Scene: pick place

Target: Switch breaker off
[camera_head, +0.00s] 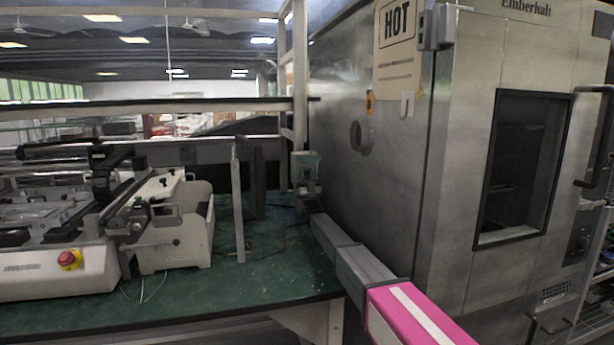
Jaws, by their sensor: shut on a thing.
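A small pale green-grey box (305,160), which looks like the breaker, is fixed low on the white upright post beside the big steel oven. My pink and grey arm reaches from the bottom right, along the oven's side, to this box. My gripper (308,190) is at the box's lower front and is shut on a part of it. The fingers are small and dark here, and they hide the part that they hold. The switch lever and its position cannot be made out.
The steel oven (390,190) with a HOT sign (399,30) stands close on the right of my arm. A green bench top (250,270) lies below and left. A white machine with a red stop button (69,259) and a thin grey upright (238,205) stand on it.

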